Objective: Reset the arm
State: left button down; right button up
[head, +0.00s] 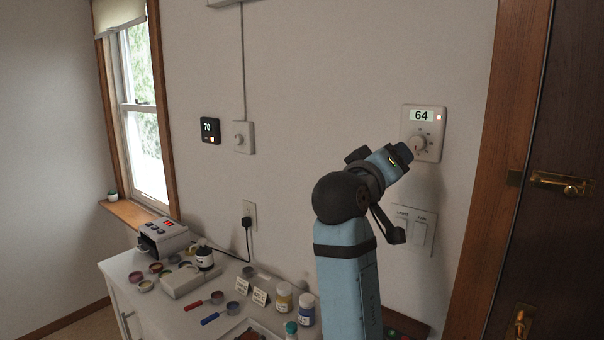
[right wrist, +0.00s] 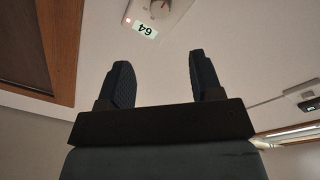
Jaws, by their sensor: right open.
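My right arm (head: 345,270) rises from the bottom of the head view, bent at a dark joint, with its end in front of the wall just below and left of the thermostat reading 64 (head: 423,135). In the right wrist view my right gripper (right wrist: 158,60) is open, its two dark fingers apart with nothing between them. The same thermostat (right wrist: 145,29) shows upside down there, beyond the fingers. In the head view the fingers are hard to make out. My left gripper is in neither view.
A white switch plate (head: 413,230) sits below the thermostat, partly behind my arm. A wooden door frame (head: 490,190) and dark door are at right.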

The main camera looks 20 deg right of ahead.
jog(key=w+a+f+n+t+y+p, duration=0.2)
jog(key=w+a+f+n+t+y, duration=0.15)
jog(key=f, duration=0.45)
jog(key=w+a+f+n+t+y+p, duration=0.2)
jog(key=w+f+n+t+y, duration=0.15)
jog(key=f, duration=0.55)
jog(key=s+a+f+n+y+p, duration=0.1)
jog(key=s+a+f+y, duration=0.15)
jog(key=f, duration=0.45)
jog(key=s+a+f+n+y+p, duration=0.1)
jog(key=s+a+f+n+y, duration=0.15)
jog(key=f, duration=0.35)
jog(key=s+a+f+m+g+y+p, duration=0.1)
jog(key=s+a+f+y, duration=0.3)
jog(key=s+f, duration=0.6)
jog(key=s+a+f+m+g+y+p, duration=0.2)
jog(key=s+a+f+g+y+p, duration=0.1)
jog(key=s+f, duration=0.7)
jog(key=s+a+y, duration=0.1)
jog(key=s, duration=0.2)
jog(key=shift+f+g, duration=0.2)
jog(key=shift+g, duration=0.1)
jog(key=shift+s+a+f+m, duration=0.1)
jog(key=shift+s+a+m, duration=0.05)
jog(key=shift+s+m, duration=0.1)
jog(key=c, duration=0.3)
jog(key=shift+a, duration=0.1)
